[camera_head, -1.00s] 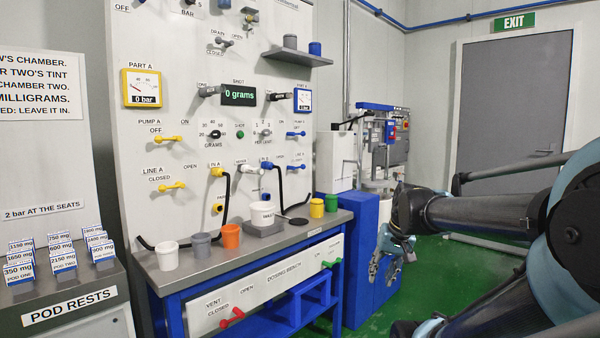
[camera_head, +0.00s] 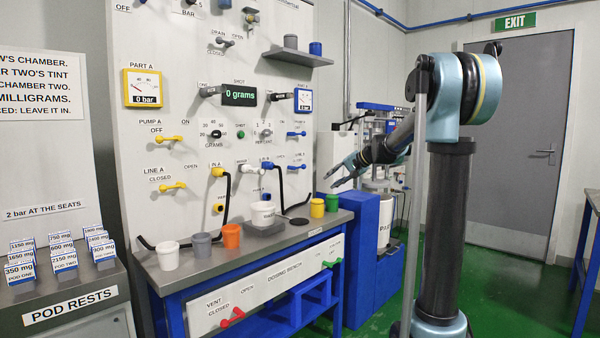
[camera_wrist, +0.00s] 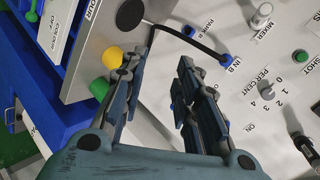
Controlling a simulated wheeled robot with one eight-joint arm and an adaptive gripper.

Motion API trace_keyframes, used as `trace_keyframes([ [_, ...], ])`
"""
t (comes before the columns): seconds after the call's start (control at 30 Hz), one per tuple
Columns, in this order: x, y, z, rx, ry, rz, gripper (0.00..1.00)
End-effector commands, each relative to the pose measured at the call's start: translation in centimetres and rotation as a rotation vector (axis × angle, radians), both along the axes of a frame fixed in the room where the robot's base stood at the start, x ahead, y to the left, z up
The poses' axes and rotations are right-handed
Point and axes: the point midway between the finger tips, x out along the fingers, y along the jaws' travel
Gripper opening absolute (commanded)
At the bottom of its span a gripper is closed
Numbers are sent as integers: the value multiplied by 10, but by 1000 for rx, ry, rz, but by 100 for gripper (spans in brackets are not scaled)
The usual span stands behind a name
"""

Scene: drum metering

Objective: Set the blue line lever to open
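The blue line lever (camera_head: 297,168) is on the white panel at the right, below the LINE B label, lying roughly level. An OPEN label is to its left and the small label above it seems to read CLOSED. My gripper (camera_head: 334,180) is in front of the panel, right of and slightly below the lever, apart from it. In the wrist view my gripper (camera_wrist: 158,68) has its two fingers spread with a gap between them, holding nothing. I cannot make out the line lever surely there; the fingers cover part of the panel.
A similar blue pump lever (camera_head: 296,134) is above. The blue IN B fitting (camera_head: 266,165) with its black hose is to the left. A yellow cup (camera_head: 317,208) and green cup (camera_head: 332,203) stand on the bench below my gripper. A shelf (camera_head: 297,57) juts out higher up.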

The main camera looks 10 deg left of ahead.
Motion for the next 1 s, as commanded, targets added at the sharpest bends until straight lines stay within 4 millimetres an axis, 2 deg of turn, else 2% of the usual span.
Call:
trace_keyframes([
  [0.03, 22, 5, 4, 33, -3, -9, 29],
  [0.1, 49, 12, 10, 83, -7, -25, 29],
  [0.3, 127, 28, 21, 225, -15, -72, 29],
  [0.5, 197, 40, 24, 361, -16, -118, 29],
  [0.7, 241, 46, 21, 453, -12, -150, 29],
  [1.0, 262, 56, 17, 487, -9, -161, 29],
])
